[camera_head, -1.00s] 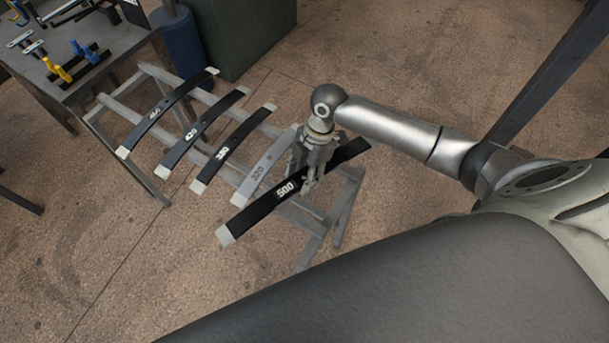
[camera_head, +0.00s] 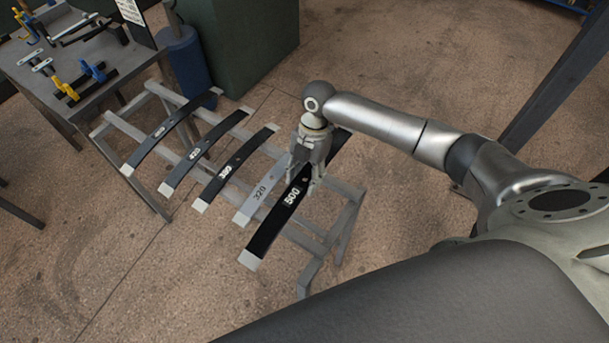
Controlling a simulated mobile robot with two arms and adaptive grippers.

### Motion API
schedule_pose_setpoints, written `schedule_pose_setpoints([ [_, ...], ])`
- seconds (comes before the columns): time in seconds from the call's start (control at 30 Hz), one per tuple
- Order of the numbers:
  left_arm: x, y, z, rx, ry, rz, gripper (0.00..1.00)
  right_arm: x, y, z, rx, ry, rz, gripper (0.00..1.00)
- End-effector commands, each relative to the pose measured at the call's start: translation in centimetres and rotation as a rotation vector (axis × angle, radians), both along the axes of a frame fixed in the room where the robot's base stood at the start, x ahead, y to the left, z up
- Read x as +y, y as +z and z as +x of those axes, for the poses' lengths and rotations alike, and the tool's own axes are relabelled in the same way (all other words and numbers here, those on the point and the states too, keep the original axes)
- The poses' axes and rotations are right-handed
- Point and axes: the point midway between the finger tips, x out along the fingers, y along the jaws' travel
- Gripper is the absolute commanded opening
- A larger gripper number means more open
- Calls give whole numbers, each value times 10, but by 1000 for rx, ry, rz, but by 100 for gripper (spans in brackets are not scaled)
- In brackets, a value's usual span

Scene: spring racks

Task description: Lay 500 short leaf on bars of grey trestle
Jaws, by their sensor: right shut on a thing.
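The black 500 leaf (camera_head: 275,222) has pale ends and a white number. My right gripper (camera_head: 308,178) is shut on it near its middle, from above. The leaf lies slantwise over the right end of the grey trestle (camera_head: 345,222), beside the grey 320 leaf (camera_head: 257,193). I cannot tell whether it touches the bars. Further left on the bars lie the black 380 leaf (camera_head: 232,169), the 420 leaf (camera_head: 203,152) and one more black leaf (camera_head: 165,132). The gripper hides part of the 500 leaf. My left gripper is not in view.
A grey workbench (camera_head: 40,80) with clamps and tools stands at the upper left. A blue cylinder (camera_head: 185,62) and a dark green cabinet (camera_head: 238,40) stand behind the trestle. A dark post (camera_head: 560,80) rises at the right. The floor right of the trestle is clear.

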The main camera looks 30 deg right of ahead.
Motion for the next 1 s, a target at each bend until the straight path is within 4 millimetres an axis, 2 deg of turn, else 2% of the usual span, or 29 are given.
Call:
schedule_pose_setpoints([
  [0.13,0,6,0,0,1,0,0,1,5,2,-4,-1,5,0],
  [1.0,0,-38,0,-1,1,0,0,1,-64,2,-4,-1,5,0],
])
